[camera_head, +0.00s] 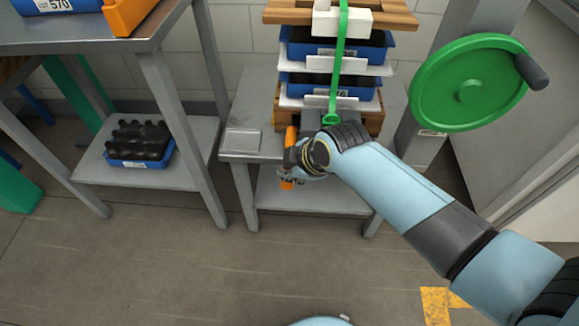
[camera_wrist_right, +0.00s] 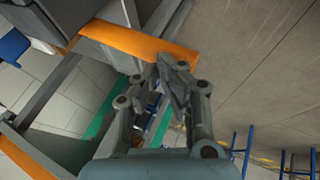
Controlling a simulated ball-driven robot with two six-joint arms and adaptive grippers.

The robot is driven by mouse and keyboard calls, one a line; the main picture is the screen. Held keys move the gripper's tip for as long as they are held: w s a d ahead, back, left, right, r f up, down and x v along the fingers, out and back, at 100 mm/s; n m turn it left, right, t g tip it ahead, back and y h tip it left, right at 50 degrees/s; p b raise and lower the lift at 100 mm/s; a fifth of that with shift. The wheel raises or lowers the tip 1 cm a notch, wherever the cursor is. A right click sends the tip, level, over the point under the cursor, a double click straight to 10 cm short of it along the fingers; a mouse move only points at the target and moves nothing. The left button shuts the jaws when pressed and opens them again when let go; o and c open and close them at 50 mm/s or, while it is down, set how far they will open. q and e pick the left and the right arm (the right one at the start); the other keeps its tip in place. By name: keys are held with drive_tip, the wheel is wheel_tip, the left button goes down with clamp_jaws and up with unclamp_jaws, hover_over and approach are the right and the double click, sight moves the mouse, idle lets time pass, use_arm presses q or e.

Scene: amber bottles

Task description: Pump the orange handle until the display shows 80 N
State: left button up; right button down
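The orange handle (camera_head: 290,137) shows in the head view above and below my right gripper (camera_head: 302,160), in front of the small grey bench. The gripper covers its middle. In the right wrist view the handle is a wide orange bar (camera_wrist_right: 140,42) crossing just beyond the fingertips. The fingers of my right gripper (camera_wrist_right: 162,75) are drawn close together, their tips overlapping the bar's lower edge. I cannot tell whether any of the bar lies between them. No readable force display is in view. My left gripper is not in view.
A press-like stack with blue trays (camera_head: 335,95) stands on the grey bench (camera_head: 250,143). A green handwheel (camera_head: 470,82) is at the right. A left table (camera_head: 90,35) has a lower shelf with a blue tray of dark bottles (camera_head: 140,145). The front floor is mostly clear.

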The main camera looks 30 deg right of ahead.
drive_tip(key=r+p, duration=0.1)
drive_tip(key=r, duration=0.1)
drive_tip(key=r+p, duration=0.1)
drive_tip(key=shift+s+d+r+p, duration=0.25)
drive_tip(key=shift+s+r+p, duration=0.1)
drive_tip(key=s+a+p+v, duration=0.1)
drive_tip(key=v, duration=0.7)
drive_tip(key=shift+s+d, duration=0.2)
drive_tip(key=shift+d, duration=0.15)
idle(1.0)
